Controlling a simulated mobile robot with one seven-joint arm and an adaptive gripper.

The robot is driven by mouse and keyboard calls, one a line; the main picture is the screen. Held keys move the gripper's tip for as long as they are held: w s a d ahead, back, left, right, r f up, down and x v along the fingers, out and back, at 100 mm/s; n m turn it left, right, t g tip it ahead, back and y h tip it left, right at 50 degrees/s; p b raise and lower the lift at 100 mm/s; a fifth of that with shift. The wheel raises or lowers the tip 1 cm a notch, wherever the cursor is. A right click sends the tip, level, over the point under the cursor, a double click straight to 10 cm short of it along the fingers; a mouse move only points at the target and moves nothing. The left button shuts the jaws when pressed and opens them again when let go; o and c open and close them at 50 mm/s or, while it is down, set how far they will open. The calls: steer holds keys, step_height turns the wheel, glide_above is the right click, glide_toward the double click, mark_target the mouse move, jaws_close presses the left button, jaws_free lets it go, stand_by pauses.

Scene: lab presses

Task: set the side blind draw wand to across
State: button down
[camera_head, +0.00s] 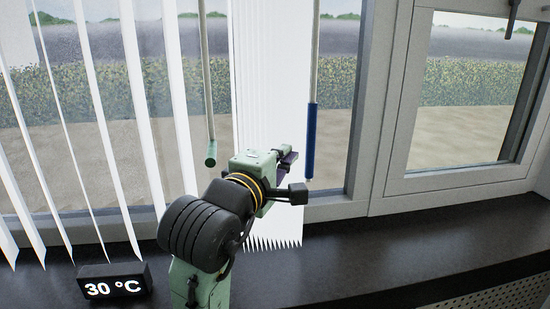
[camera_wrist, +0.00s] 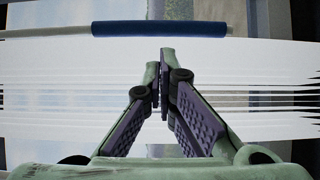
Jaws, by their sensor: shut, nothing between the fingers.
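A thin pale wand with a blue handle (camera_head: 312,140) hangs nearly upright in front of the window, right of my gripper. A second pale wand with a green end (camera_head: 210,153) hangs to the left of it. Which one the task names, I cannot tell. My gripper (camera_head: 287,157) is shut and empty, left of the lower part of the blue handle. In the wrist view the blue handle (camera_wrist: 158,28) lies across the top, beyond the closed fingertips (camera_wrist: 161,62), with a visible gap between them.
White vertical blind slats (camera_head: 268,90) hang bunched behind my gripper, and more hang spread at the left. A dark sill (camera_head: 400,245) runs below, with a 30 °C display (camera_head: 113,284). A framed window with a handle (camera_head: 513,15) is at the right.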

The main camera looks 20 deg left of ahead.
steer(key=shift+w, duration=2.15)
steer(key=shift+p, duration=0.3)
